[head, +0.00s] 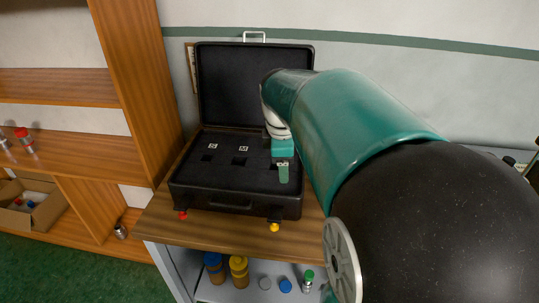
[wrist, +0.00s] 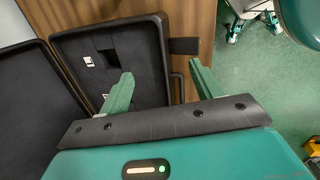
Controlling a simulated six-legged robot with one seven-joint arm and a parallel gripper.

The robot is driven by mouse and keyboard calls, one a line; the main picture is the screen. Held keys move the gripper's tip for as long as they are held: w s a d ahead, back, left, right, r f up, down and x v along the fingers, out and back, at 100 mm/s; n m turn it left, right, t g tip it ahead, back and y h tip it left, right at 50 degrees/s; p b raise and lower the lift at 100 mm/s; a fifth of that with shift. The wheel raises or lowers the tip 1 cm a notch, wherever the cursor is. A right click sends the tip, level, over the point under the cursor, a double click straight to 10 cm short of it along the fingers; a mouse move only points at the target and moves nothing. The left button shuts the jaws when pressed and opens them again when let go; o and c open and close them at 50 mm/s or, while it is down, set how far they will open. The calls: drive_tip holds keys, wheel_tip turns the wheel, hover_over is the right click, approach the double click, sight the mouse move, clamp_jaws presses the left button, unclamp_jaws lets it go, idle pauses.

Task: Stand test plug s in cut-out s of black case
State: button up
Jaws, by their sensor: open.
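The black case (head: 236,201) stands open on a wooden top, its lid raised behind it. Its dark foam has small square cut-outs. Cut-out s (head: 206,158) is at the left, below a white S label (head: 213,146); another cut-out lies below an M label. My gripper (head: 283,172) is over the right part of the case and covers the foam there. In the wrist view my gripper (wrist: 161,72) has its two green fingers spread with nothing between them. One finger is over the case (wrist: 150,50), the other past its edge. I cannot tell which object is test plug s.
A wooden shelf (head: 60,147) at the left holds red-topped metal pieces (head: 24,140) and a cardboard box (head: 32,203). A small metal piece (head: 120,230) stands lower. Several capped items, including a yellow one (head: 239,270), stand under the wooden top (head: 215,232).

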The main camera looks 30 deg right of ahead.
drive_tip(key=d+f+n+g+y, duration=0.1)
drive_tip(key=d+f+n, duration=0.2)
drive_tip(key=d, duration=0.6)
drive_tip(key=d+f+n+y, duration=0.1)
drive_tip(key=d+f+n, duration=0.2)
drive_tip(key=d, duration=0.5)
drive_tip(key=f, duration=0.8)
drive_tip(key=shift+w+d, duration=0.1)
drive_tip(key=shift+w, duration=0.3)
drive_tip(key=shift+w+d+f, duration=0.1)
drive_tip(key=shift+w+f, duration=0.1)
drive_tip(key=shift+f, duration=1.3)
drive_tip(key=shift+w+d+f, duration=0.1)
drive_tip(key=shift+w+f, duration=0.1)
drive_tip(key=shift+f, duration=1.3)
drive_tip(key=c, duration=1.2)
drive_tip(key=shift+r, duration=0.1)
